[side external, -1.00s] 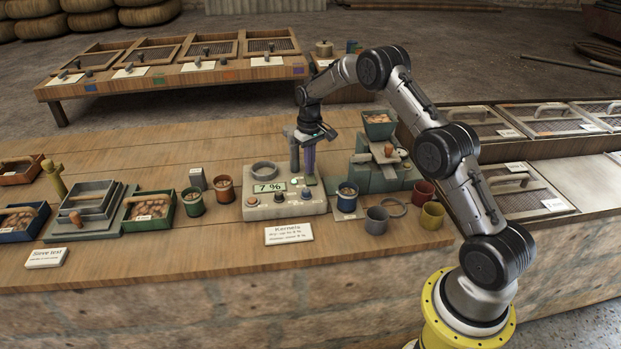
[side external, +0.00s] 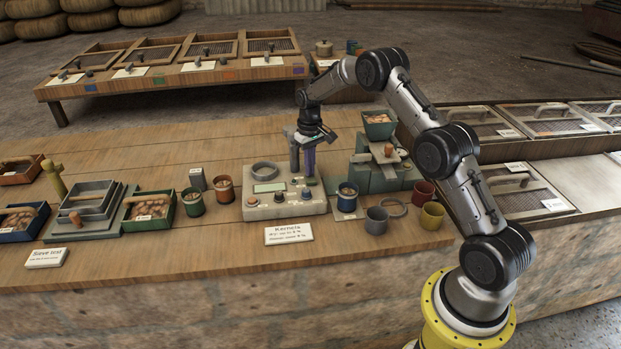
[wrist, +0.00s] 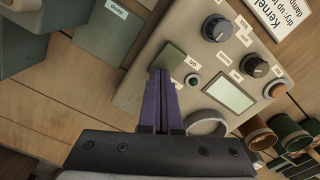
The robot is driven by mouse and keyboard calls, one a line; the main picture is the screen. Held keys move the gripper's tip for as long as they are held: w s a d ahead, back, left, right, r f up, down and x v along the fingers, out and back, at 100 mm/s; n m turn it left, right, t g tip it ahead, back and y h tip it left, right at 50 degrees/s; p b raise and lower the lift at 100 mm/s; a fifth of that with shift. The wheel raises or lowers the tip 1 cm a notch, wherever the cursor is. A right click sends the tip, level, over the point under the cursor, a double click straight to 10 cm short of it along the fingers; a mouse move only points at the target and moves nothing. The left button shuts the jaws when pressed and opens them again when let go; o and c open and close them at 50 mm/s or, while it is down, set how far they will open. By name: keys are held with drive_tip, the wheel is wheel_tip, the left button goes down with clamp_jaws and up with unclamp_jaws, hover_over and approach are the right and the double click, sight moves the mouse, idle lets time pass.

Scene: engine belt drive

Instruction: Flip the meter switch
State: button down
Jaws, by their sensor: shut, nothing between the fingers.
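The meter (side external: 290,206) is a beige box on the wooden bench, with knobs along its front and a round ring on top. Its display is blank in the side view (side external: 268,187) and in the wrist view (wrist: 228,95). A dark green square plate (wrist: 174,58) and a small round green button (wrist: 193,80) sit on its top face. My gripper (side external: 310,180) is shut and empty, pointing down over the meter's right part. In the wrist view its purple fingertips (wrist: 160,74) are at the edge of the green plate; I cannot tell whether they touch it. The fingers may hide part of the switch area.
A blue cup (side external: 347,198) stands close right of the meter, and a grey-green machine with a hopper (side external: 380,128) stands behind it. Green and red-brown cups (side external: 224,189) stand at the left. A white Kernels card (side external: 288,234) lies in front.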

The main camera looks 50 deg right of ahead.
wheel_tip(320, 180, up, 7)
drive_tip(key=shift+f, duration=0.2)
idle(0.6)
drive_tip(key=s+a+r+n+t, duration=0.1)
drive_tip(key=a+r, duration=0.3)
drive_tip(key=r, duration=0.4)
drive_tip(key=a+r+t, duration=0.2)
drive_tip(key=a+r, duration=0.1)
drive_tip(key=r, duration=0.5)
drive_tip(key=s+a+r+n+t, duration=0.1)
drive_tip(key=s+a+r+t, duration=0.1)
drive_tip(key=s+a+r, duration=0.7)
drive_tip(key=s+a+r+n, duration=0.1)
drive_tip(key=s+r, duration=0.1)
drive_tip(key=s, duration=0.4)
drive_tip(key=s+a+r, duration=0.1)
drive_tip(key=s+a, duration=0.1)
drive_tip(key=s, duration=0.3)
drive_tip(key=s+a+f, duration=0.2)
drive_tip(key=s+f, duration=0.8)
drive_tip(key=s, duration=0.5)
drive_tip(key=shift+t, duration=0.3)
drive_tip(key=shift+f, duration=0.1)
